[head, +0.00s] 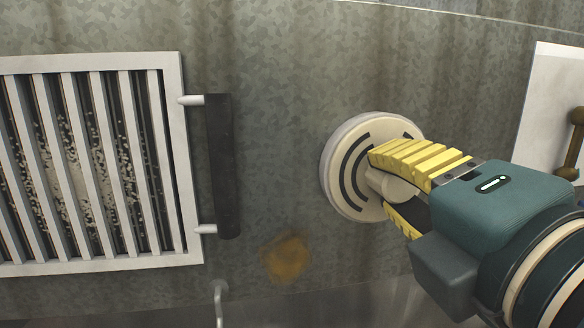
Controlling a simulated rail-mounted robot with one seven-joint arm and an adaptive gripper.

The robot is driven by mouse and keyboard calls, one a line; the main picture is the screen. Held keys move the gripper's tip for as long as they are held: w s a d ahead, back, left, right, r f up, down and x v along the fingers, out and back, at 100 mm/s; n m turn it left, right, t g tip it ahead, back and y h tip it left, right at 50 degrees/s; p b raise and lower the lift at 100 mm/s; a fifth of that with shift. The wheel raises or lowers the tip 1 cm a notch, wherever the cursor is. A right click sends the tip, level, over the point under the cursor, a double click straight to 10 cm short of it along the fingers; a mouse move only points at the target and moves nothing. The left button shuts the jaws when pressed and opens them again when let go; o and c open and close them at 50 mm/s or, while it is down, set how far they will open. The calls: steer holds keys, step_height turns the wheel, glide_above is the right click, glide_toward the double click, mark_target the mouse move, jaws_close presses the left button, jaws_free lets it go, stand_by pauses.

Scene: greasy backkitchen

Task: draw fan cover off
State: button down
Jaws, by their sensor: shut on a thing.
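The fan cover (345,171) is a round, cream disc with dark curved slots and a knob (393,188) at its centre. It sits at the grey metal wall, right of the middle of the head view. My gripper (392,182) comes in from the right, with yellow ribbed fingers above and below the knob. It is shut on the knob. The fingers hide part of the cover's right side. I cannot tell whether the cover is flush with the wall or slightly off it.
A white slatted grille (180,160) with greasy slats fills the left, with a dark vertical handle (221,166) standing out from its right edge. A small hook (219,292) is below. A pale panel (547,115) with a brass handle (572,150) is at the right.

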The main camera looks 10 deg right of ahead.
mark_target(403, 184)
steer(key=shift+s, duration=0.35)
steer(key=shift+s+d+b, duration=0.2)
steer(key=shift+s+b, duration=0.75)
steer(key=shift+s, duration=1.45)
steer(key=shift+r, duration=0.1)
